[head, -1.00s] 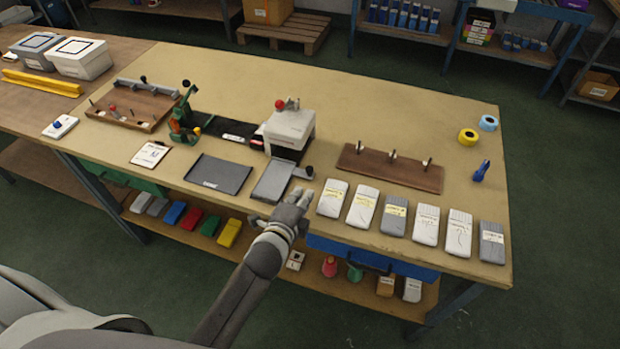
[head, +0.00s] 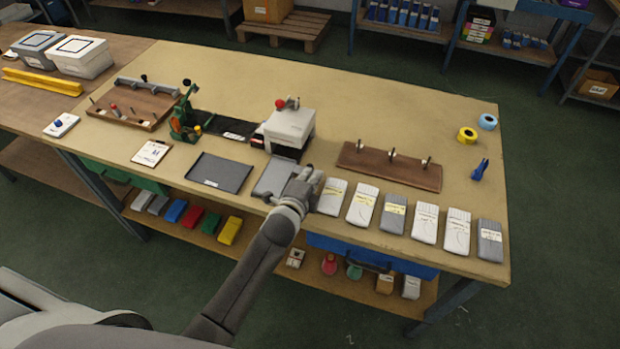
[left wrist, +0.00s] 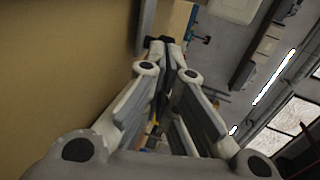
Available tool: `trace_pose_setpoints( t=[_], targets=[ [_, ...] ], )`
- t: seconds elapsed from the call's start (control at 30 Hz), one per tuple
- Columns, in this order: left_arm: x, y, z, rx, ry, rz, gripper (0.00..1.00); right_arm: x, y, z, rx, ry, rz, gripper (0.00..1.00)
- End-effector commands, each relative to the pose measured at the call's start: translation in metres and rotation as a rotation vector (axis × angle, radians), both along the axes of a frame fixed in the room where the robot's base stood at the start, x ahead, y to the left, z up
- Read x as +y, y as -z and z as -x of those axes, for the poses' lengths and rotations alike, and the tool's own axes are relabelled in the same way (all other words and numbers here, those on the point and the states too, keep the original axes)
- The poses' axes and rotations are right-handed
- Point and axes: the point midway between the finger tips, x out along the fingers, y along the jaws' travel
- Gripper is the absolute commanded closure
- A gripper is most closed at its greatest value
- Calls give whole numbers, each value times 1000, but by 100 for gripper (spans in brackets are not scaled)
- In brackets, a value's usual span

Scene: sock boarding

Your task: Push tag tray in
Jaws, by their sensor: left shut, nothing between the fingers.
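The tag tray (head: 270,181) is a flat grey tray at the front of a white-and-black press-like unit (head: 289,128) on the bench. It sticks out toward the bench's front edge. My left gripper (head: 309,175) is at the tray's right front corner and covers the dark knob there. Whether it touches the tray or knob, I cannot tell. In the left wrist view, the gripper's fingers (left wrist: 166,52) come together at the tips, empty, with a dark piece by them. My right gripper is not in view.
A row of grey and white sock packs (head: 394,212) lies just right of my left gripper. A brown board with upright pegs (head: 388,167) stands behind them. A second dark tray (head: 219,172) lies to the left.

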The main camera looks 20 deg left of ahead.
Motion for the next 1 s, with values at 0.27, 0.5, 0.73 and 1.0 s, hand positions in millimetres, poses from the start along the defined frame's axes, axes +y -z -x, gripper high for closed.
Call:
trace_pose_setpoints(
  t=[0.27, 0.5, 0.73, 1.0],
  targets=[
    [-1, 4, -55, 0, 1, -3, 100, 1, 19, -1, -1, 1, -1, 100],
    [-3, 5, -99, 3, 0, -3, 100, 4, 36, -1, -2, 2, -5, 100],
    [-3, 3, -115, 6, -1, -3, 100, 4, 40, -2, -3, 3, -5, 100],
    [-2, 2, -115, 6, -3, -2, 100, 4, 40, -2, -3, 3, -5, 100]
  ],
)
